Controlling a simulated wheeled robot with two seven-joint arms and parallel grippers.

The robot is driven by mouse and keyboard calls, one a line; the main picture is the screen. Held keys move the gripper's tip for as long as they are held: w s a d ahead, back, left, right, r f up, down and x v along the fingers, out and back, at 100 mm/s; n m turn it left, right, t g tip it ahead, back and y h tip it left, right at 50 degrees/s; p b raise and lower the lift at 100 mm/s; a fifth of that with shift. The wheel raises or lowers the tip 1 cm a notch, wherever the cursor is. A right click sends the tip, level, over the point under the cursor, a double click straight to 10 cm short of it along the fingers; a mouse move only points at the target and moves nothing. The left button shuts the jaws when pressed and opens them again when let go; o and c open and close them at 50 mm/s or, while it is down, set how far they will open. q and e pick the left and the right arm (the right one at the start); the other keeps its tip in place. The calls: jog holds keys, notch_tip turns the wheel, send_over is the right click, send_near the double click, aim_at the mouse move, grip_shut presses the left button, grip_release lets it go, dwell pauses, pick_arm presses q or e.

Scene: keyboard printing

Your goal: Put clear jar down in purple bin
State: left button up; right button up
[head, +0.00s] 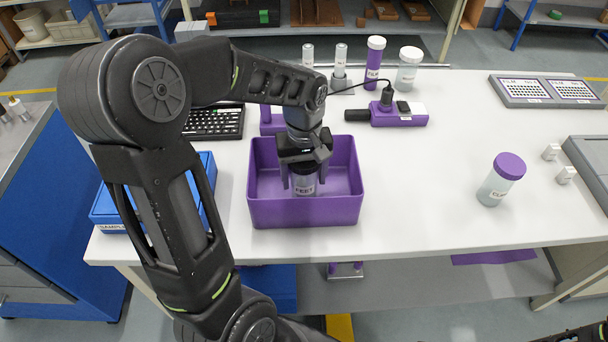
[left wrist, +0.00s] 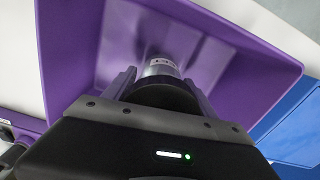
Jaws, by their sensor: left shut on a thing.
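The purple bin (head: 306,211) stands on the white table near its front edge, and its inside fills much of the left wrist view (left wrist: 228,64). The clear jar (head: 304,186) has a label and is upright inside the bin's walls. My left gripper (head: 304,172) points down into the bin and is shut on the jar. In the left wrist view the jar (left wrist: 161,68) sits between the fingers of my left gripper (left wrist: 160,84). Whether the jar touches the bin floor cannot be told. My right gripper is not in view.
A clear jar with a purple lid (head: 500,179) stands at the right. A keyboard (head: 214,122) and a blue tray (head: 107,210) lie left of the bin. A purple device (head: 398,115), a tall purple bottle (head: 374,60) and a white-lidded jar (head: 408,69) are behind.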

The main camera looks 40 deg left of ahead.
pick_arm(q)
jog(key=shift+f, duration=0.2)
jog(key=o, duration=1.4)
jog(key=shift+r, duration=0.55)
notch_tip(320, 180, up, 11)
jog(key=shift+r, duration=0.15)
